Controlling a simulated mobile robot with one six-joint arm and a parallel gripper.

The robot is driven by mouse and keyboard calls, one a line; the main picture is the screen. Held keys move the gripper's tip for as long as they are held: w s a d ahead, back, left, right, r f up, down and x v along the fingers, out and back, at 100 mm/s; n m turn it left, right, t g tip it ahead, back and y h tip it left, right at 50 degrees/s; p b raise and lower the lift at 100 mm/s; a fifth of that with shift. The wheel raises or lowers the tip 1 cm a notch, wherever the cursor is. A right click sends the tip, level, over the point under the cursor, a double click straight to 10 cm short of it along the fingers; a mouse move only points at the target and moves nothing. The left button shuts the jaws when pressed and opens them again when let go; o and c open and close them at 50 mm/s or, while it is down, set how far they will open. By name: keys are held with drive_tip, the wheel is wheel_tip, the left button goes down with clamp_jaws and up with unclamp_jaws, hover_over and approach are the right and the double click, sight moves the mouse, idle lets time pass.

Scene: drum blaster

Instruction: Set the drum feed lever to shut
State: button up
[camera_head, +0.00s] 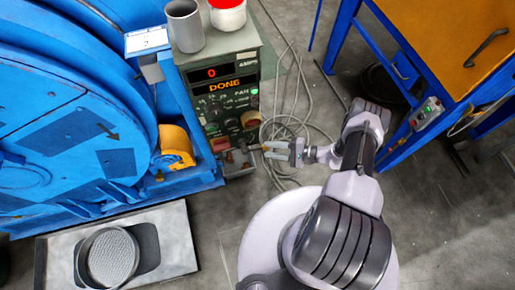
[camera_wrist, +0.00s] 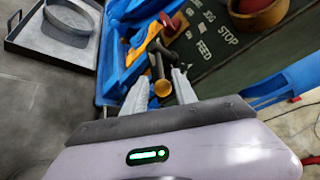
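The drum feed lever shows in the wrist view as a dark stem with a brass-coloured round knob (camera_wrist: 162,88), beside the FEED lettering on the control panel (camera_wrist: 222,68). My gripper (camera_wrist: 160,84) is open, with one pale finger on each side of the knob. I cannot tell whether either finger touches the lever. In the head view my gripper (camera_head: 270,151) is at the lower right of the control cabinet (camera_head: 216,99), and the lever is too small there to read its setting clearly. The cabinet display reads 0 and DONE.
The blue drum machine (camera_head: 60,110) stands left of the cabinet. Cables lie on the floor.

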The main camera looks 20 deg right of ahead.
sight(261, 148)
drive_tip(key=b+x, duration=0.1)
drive_tip(key=x, duration=0.5)
clamp_jaws()
drive_tip(key=shift+d, duration=0.1)
idle(1.2)
